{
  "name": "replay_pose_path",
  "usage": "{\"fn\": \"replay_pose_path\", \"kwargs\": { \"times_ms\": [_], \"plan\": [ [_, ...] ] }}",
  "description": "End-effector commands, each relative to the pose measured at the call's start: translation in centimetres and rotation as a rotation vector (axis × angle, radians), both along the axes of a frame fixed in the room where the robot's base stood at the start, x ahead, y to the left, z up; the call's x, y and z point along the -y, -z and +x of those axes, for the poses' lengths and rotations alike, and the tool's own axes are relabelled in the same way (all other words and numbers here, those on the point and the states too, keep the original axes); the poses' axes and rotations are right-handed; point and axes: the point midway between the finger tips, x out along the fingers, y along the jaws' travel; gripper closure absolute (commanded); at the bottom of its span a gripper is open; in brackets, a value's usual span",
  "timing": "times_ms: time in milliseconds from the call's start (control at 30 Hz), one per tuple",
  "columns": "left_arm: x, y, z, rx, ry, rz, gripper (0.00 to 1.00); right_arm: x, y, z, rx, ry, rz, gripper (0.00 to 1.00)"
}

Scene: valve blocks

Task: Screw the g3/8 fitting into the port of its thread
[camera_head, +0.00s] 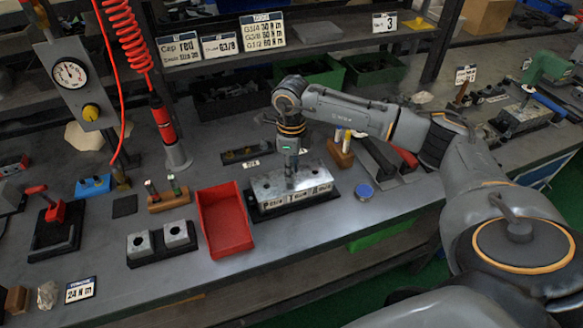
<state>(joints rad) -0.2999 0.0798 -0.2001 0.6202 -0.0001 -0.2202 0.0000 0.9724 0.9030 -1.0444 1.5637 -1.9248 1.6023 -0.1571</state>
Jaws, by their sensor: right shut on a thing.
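The silver valve block (318,181) sits in a black base near the middle of the bench, with lettering along its front face. My right gripper (290,178) points straight down over the middle of the block's top. It is shut on a small part, taken to be the fitting, which is mostly hidden between the fingers and the block. I cannot tell whether its thread is inside a port, nor read which port it is over. My left gripper is not in view.
A red tray (225,221) stands just left of the block. Further left are a black holder with two metal blocks (177,234) and a wooden stand (168,201). The front bench strip is clear.

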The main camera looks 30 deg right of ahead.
Motion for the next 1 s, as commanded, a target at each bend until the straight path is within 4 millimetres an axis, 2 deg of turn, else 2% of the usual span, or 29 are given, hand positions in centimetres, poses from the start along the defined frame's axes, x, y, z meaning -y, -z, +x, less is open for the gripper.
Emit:
{"fn": "replay_pose_path", "kwargs": {
  "times_ms": [33, 67, 100, 200, 567, 667, 1000],
  "plan": [
    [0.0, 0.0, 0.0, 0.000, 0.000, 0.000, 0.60, 0.0, 0.1, -0.1, -0.002, 0.000, -0.001, 1.00],
    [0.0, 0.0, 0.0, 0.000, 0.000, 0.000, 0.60, 0.0, 0.1, -0.1, -0.002, -0.001, -0.001, 0.76],
    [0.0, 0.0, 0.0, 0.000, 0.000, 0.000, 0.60, 0.0, 0.1, -0.1, -0.002, -0.001, -0.001, 0.68],
    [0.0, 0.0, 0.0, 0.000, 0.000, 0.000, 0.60, 0.0, 0.1, -0.1, -0.002, -0.002, -0.001, 0.51],
    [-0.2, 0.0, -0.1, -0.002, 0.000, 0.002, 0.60, 0.0, -0.4, 0.0, 0.001, -0.004, -0.001, 0.51],
    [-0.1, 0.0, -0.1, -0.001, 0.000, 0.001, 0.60, 0.0, -1.6, 0.1, 0.003, -0.003, 0.000, 0.51],
    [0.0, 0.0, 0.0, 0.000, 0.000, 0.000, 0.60, 0.0, -8.7, 0.1, 0.002, -0.004, 0.001, 0.51]
  ]
}}
